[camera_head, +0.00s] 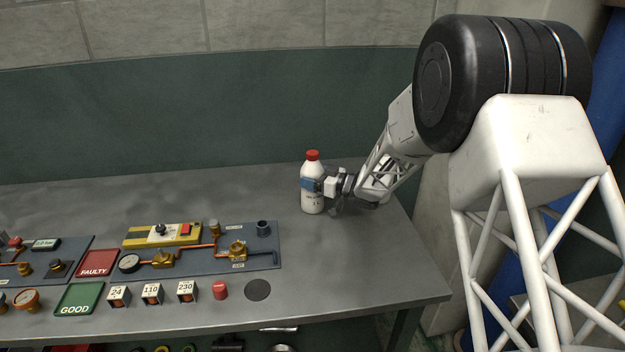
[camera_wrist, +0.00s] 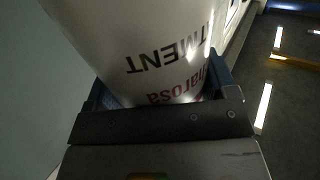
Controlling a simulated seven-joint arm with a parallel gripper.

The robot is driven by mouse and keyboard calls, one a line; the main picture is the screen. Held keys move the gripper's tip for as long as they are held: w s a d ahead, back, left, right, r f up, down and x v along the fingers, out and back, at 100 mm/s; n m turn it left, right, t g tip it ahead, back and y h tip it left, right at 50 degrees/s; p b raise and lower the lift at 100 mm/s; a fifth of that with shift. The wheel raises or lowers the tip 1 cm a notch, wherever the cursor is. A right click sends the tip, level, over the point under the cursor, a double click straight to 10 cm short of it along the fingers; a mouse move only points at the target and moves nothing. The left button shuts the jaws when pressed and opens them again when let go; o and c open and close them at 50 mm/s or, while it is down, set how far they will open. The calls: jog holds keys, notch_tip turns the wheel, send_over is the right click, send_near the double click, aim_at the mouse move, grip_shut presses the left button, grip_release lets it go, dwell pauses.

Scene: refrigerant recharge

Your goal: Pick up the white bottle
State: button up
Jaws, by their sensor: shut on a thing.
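The white bottle (camera_head: 312,200) with a red cap stands upright at the back right of the grey table in the head view. My gripper (camera_head: 312,185) reaches it from the right, with a blue finger across the bottle's upper body. In the wrist view, the white bottle (camera_wrist: 140,45) fills the space between the blue fingers, and its printed label shows upside down. My gripper (camera_wrist: 155,95) is shut on the bottle. From these frames I cannot tell whether the bottle's base touches the table.
A panel (camera_head: 255,240) with copper pipes, valves and a gauge lies left of the bottle. In front are a red FAULTY plate (camera_head: 97,262), a green GOOD plate (camera_head: 79,298), numbered blocks (camera_head: 152,294), a red cap (camera_head: 220,290) and a dark disc (camera_head: 257,290). The table's right side (camera_head: 360,260) is clear.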

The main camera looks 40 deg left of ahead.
aim_at(321, 168)
jog(key=shift+r, duration=0.6)
notch_tip(321, 168, up, 3)
jog(key=shift+f, duration=0.2)
jog(key=s+d+r, duration=0.1)
jog(key=s+d, duration=0.9)
jog(key=d, duration=0.1)
jog(key=shift+s+d, duration=0.35)
jog(key=shift+r, duration=0.1)
dwell(0.6)
